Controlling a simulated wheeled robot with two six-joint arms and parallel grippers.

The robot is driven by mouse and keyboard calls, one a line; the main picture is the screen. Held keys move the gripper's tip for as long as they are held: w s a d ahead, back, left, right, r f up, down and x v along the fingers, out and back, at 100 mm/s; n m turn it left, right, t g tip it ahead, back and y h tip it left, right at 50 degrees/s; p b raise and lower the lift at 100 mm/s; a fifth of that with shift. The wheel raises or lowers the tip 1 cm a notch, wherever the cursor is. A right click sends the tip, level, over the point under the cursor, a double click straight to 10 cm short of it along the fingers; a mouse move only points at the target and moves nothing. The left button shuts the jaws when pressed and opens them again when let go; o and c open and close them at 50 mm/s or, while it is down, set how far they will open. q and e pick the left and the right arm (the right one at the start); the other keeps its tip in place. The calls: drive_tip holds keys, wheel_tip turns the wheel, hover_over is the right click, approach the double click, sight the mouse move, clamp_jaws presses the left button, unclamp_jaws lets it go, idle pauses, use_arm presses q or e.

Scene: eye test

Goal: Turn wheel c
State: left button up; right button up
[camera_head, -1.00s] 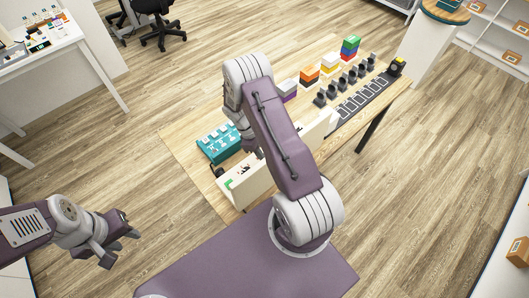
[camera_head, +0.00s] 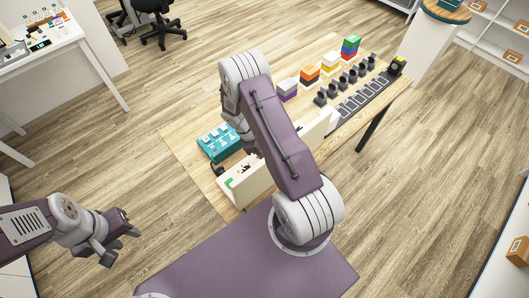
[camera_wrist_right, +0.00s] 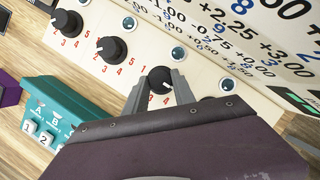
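In the right wrist view a cream panel carries a row of black knobs with white pointer marks and red numbers. One knob (camera_wrist_right: 67,22) is at the upper left, a second (camera_wrist_right: 110,48) is right of it, and a third (camera_wrist_right: 160,80) is between my right gripper's fingers (camera_wrist_right: 160,88). The fingers sit close against both sides of this third knob and look shut on it. No letter naming wheel c is readable. In the head view the panel (camera_head: 249,184) stands at the table's near edge, partly behind my right arm. My left gripper (camera_head: 122,243) is open and empty, off the table.
A teal box with white lettered and numbered keys (camera_head: 219,143) stands beside the panel; it also shows in the wrist view (camera_wrist_right: 62,115). Small round lenses (camera_wrist_right: 178,54) sit above the knobs. Coloured block stacks (camera_head: 350,46) and a dark strip (camera_head: 362,100) occupy the table's far right.

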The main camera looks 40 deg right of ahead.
drive_tip(key=o, duration=0.3)
drive_tip(key=shift+o, duration=0.2)
drive_tip(key=v, duration=0.9)
drive_tip(key=shift+b, duration=0.4)
drive_tip(key=shift+w, duration=0.1)
